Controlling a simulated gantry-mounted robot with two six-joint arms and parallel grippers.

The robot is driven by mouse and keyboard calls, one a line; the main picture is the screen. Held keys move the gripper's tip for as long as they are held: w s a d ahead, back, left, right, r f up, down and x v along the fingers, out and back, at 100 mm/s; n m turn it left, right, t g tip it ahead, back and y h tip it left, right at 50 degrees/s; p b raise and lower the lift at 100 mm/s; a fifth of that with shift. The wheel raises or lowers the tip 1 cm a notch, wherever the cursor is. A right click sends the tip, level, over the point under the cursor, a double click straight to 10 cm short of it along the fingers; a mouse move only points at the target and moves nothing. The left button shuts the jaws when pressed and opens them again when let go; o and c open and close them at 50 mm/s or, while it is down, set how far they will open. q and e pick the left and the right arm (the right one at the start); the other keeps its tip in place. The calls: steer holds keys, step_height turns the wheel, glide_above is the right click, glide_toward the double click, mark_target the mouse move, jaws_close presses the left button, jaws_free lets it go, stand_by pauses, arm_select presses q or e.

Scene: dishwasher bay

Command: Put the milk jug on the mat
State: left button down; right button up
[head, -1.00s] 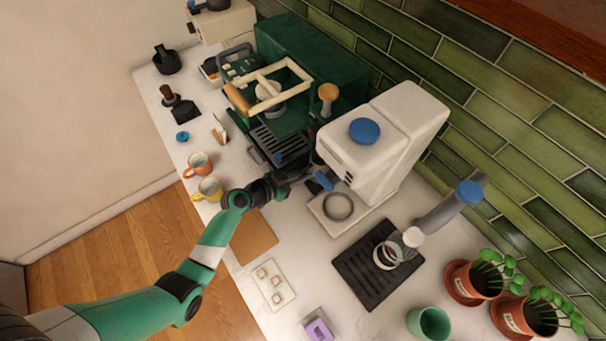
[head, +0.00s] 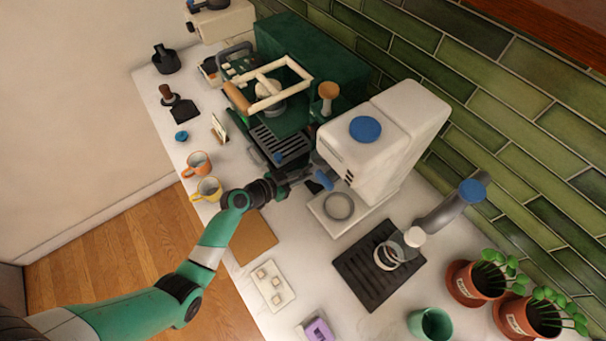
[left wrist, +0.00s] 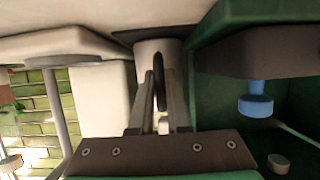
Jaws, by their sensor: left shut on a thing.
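My left gripper (head: 293,178) reaches between the green coffee machine and the white grinder. In the left wrist view its fingers (left wrist: 160,118) are shut on the dark upright handle of the milk jug (left wrist: 172,48), a pale metal cylinder just ahead of them. In the head view the jug is mostly hidden by the gripper and the grinder. A dark flat patch (head: 313,187) shows on the counter beside the gripper; I cannot tell if the jug touches it. A plain brown mat (head: 254,240) lies bare near the counter's front edge. My right gripper is not in view.
The coffee machine (head: 290,100) and the grinder (head: 385,140) stand close on either side. Two mugs (head: 207,189) sit near the front edge. A black tray (head: 365,280) with glassware, a white tile (head: 273,286) and potted plants are further right.

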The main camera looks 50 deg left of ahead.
arm_select(q)
steer(key=shift+f, duration=0.1)
steer(key=c, duration=0.8)
jaws_free()
steer(key=shift+s, duration=0.1)
steer(key=p+v, duration=0.2)
steer(key=v, duration=0.9)
steer(key=shift+s+p, duration=0.2)
steer(key=shift+p, duration=0.2)
